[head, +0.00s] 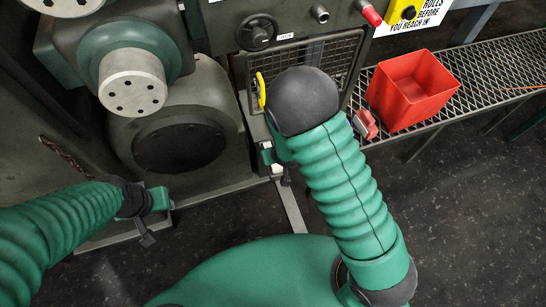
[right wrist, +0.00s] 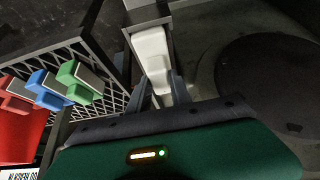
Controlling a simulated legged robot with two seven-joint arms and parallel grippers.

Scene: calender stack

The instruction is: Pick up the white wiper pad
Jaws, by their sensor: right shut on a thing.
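In the right wrist view the white wiper pad (right wrist: 150,48) is a pale block with a narrower, rounded lower part. My right gripper (right wrist: 157,72) is shut on it, with a grey finger on either side. In the head view my right gripper (head: 282,174) points down beside the machine, and my own green arm partly hides it.
A red bin (head: 410,91) stands on a metal mesh shelf (head: 492,80) at the right, with a small red block (head: 365,123) beside it. Green (right wrist: 80,82), blue (right wrist: 48,88) and red (right wrist: 15,92) handled blocks show in the wrist view. The machine (head: 193,140) fills the left.

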